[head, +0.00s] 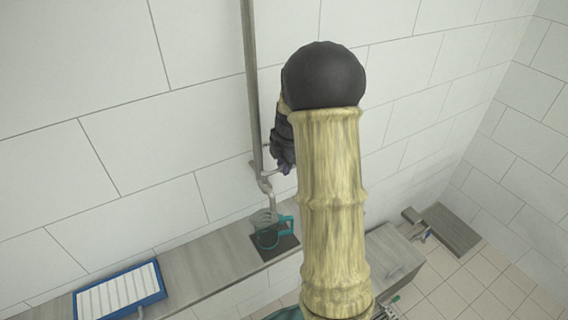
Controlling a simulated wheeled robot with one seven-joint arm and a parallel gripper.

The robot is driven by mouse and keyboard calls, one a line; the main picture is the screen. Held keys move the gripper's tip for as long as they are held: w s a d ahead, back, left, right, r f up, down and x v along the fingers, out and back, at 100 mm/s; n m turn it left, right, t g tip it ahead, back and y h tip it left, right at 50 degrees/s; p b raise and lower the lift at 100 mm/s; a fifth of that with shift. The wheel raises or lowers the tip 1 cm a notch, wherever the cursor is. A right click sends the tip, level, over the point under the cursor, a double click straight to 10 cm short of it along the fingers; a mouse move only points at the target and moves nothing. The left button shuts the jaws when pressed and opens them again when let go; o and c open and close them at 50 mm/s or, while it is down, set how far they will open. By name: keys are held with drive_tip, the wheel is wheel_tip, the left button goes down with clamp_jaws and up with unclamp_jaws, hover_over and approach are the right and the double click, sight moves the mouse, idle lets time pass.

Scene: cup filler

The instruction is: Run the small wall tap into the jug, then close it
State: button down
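The small wall tap (265,185) sits at the lower end of a grey pipe (251,85) on the tiled wall. A jug with a teal handle (286,232) stands below the tap's spout on a dark square mat (285,246). My gripper (284,168) is beside the tap, at its upper right, close to it. I cannot tell whether it touches the tap's handle. My arm hides part of the gripper, and its fingers are too small and dark to read. I cannot tell whether water is running or how full the jug is.
A grey wooden ledge (205,262) runs along the wall under the tap. A blue-framed tray with white slats (118,292) is at its left end. A grey box-like unit (393,256) and a lower wooden piece (450,228) are to the right. Tiled floor shows at lower right.

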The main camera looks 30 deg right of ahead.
drive_tip(key=shift+s+a+r+m+h, duration=0.15)
drive_tip(key=shift+s+m, duration=0.3)
drive_tip(key=shift+m, duration=0.4)
drive_tip(key=shift+s+f+m+h, duration=0.15)
drive_tip(key=shift+s+m, duration=0.25)
drive_tip(key=shift+m, duration=0.45)
drive_tip(key=shift+s+r, duration=0.1)
drive_tip(key=shift+s+a+m, duration=0.25)
drive_tip(key=shift+s+m, duration=0.15)
drive_tip(key=shift+m, duration=0.6)
drive_tip(key=shift+w, duration=0.1)
idle(4.4)
drive_tip(key=shift+w+d+n+b, duration=0.2)
drive_tip(key=shift+w+n, duration=0.25)
drive_tip(key=shift+n, duration=0.4)
drive_tip(key=shift+w+d+n+b, duration=0.15)
drive_tip(key=shift+w+n, duration=0.25)
drive_tip(key=shift+n, duration=0.45)
